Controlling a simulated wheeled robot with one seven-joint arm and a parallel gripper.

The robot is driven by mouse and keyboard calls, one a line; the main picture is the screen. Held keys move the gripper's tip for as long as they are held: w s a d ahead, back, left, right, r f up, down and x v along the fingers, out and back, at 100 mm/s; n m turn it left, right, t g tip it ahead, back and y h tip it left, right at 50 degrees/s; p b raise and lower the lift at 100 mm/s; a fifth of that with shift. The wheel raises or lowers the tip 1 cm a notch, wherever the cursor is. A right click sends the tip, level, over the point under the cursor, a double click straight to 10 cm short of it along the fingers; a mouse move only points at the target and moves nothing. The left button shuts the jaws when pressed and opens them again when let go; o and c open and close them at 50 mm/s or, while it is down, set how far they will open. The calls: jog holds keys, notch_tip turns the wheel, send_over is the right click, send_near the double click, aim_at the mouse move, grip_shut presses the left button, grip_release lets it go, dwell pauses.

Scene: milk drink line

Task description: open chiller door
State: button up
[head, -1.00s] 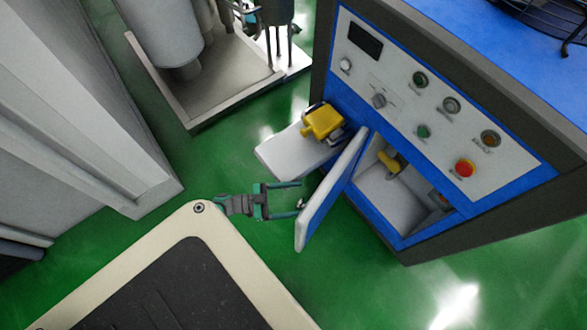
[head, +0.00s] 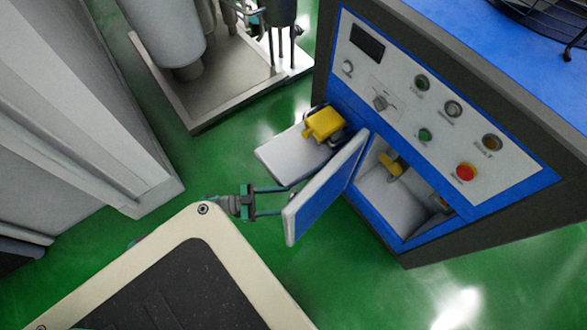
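The chiller door (head: 326,190) is a small panel, blue on the face toward the cabinet opening and pale along its edge. It stands ajar, swung outward from the blue and grey cabinet (head: 406,228). My gripper (head: 284,200) is at the door's free end, to its left, with its two fingers spread apart. The far finger reaches to or behind the door's edge; whether it touches is hard to tell. The near finger ends by the door's lower left edge. The handle is not clearly visible.
A white shelf (head: 285,160) with a yellow part (head: 323,124) juts out just behind the door. Another yellow part (head: 391,164) is inside the opening. A control panel (head: 430,100) is above. A metal-framed platform (head: 225,85) stands behind; green floor (head: 350,280) is clear in front.

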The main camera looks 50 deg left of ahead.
jog(key=v, duration=0.6)
jog(key=shift+s+d, duration=0.1)
jog(key=shift+d, duration=0.1)
jog(key=s+d+r+n+y, duration=0.1)
jog(key=s+d+r+y, duration=0.15)
jog(key=d, duration=0.45)
jog(key=s+d+r+n+y, duration=0.1)
jog(key=s+d+r+y, duration=0.15)
jog(key=d, duration=0.55)
jog(key=s+d+r+n+y, duration=0.1)
jog(key=s+d+r, duration=0.15)
jog(key=d, duration=0.45)
jog(key=w+d+r+n+y, duration=0.1)
jog(key=d+r+n+y, duration=0.1)
jog(key=d+r, duration=0.4)
jog(key=w+d+r+n+y, duration=0.2)
jog(key=d+r, duration=0.4)
jog(key=r, duration=0.5)
jog(key=shift+w+d+r+t, duration=0.2)
jog(key=shift+w+d+t, duration=0.05)
jog(key=shift+w+t, duration=0.05)
